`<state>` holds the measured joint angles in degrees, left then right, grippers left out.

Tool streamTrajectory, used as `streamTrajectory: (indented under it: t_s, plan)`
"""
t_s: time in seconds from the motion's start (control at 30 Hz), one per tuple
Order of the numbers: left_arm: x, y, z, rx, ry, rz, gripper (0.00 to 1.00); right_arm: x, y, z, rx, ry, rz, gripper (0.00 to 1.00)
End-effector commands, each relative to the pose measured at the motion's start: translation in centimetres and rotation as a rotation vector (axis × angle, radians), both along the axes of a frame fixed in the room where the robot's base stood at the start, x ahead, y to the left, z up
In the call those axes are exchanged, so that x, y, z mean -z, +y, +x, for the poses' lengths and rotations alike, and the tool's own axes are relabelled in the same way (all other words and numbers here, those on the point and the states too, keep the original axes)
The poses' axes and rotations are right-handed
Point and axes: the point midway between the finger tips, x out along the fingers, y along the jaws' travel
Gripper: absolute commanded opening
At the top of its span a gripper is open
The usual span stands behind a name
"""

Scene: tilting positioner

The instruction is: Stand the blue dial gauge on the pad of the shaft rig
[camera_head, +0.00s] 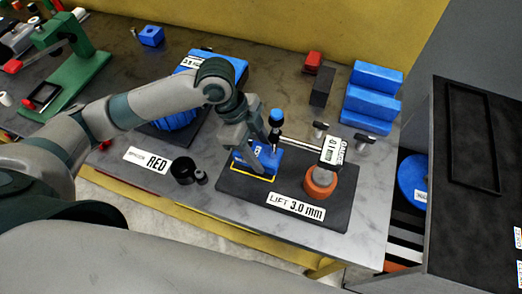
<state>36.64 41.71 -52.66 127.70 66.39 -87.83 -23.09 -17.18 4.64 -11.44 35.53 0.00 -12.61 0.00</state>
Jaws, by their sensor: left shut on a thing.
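My left gripper (256,146) is shut on the blue dial gauge (265,161), over the left part of the shaft rig. The gauge's blue block shows around the fingers, and a dark post with a blue top (277,115) rises behind them. The shaft rig has a dark base plate (235,190), a yellow-outlined pad (254,177), an orange collar (320,182) and a "LIFT 3.0 mm" label. The block is at the pad and covers much of it. I cannot tell whether it touches the pad. My right gripper is not in view.
Blue steps (371,97), a dark block (322,86) and a red block (313,62) stand behind. A green stand (85,70) is far left. A dark cabinet (450,220) stands at right.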

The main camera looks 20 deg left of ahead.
Motion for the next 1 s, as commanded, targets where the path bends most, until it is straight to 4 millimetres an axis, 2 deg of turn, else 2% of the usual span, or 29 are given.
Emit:
streamTrajectory:
  t_s: [1.0]
  plan:
    - [-0.23, -0.09, 0.01, 0.001, -0.003, -0.002, 0.00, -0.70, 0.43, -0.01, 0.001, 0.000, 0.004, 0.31]
